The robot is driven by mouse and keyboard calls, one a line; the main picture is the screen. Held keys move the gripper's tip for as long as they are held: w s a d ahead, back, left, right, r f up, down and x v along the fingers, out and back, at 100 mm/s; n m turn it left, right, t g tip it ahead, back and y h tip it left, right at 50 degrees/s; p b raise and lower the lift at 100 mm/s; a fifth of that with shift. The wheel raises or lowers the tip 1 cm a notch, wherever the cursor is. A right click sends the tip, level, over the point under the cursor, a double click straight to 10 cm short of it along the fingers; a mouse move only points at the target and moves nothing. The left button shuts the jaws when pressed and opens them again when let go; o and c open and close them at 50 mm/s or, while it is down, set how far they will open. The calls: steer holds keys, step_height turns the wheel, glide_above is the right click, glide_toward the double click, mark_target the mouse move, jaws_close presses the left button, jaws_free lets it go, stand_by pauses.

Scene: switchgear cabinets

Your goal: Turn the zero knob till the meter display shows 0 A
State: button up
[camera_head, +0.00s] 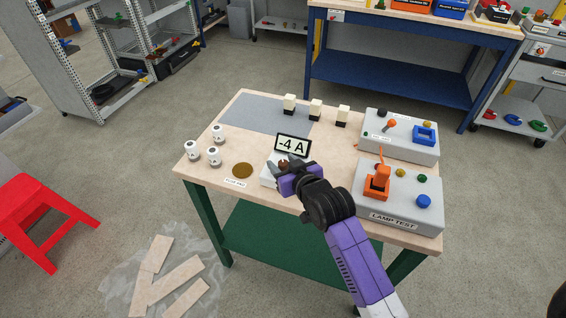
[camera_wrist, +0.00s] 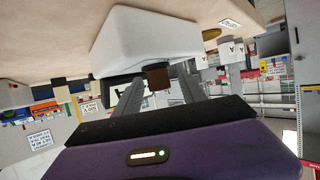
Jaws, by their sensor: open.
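The meter display (camera_head: 292,143) stands on the table and reads "-4 A". Its pale box (camera_head: 268,176) is partly hidden behind my gripper in the head view; the white box (camera_wrist: 145,38) fills the upper middle of the wrist view. The zero knob (camera_wrist: 158,78) is a small brown knob on the box. It shows as a brown spot in the head view (camera_head: 283,163). My gripper (camera_head: 281,166) is at the box; in the wrist view its two fingers (camera_wrist: 157,93) are apart, one on each side of the knob. I cannot tell whether they touch it.
A lamp test box (camera_head: 400,205) with an orange switch stands to the right, with another grey control box (camera_head: 400,150) behind it. White cylinders (camera_head: 214,155) and a brown disc (camera_head: 242,170) are at the left. Cream blocks (camera_head: 315,110) stand at the back. A grey mat (camera_head: 250,115) is mostly bare.

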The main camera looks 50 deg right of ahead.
jaws_close()
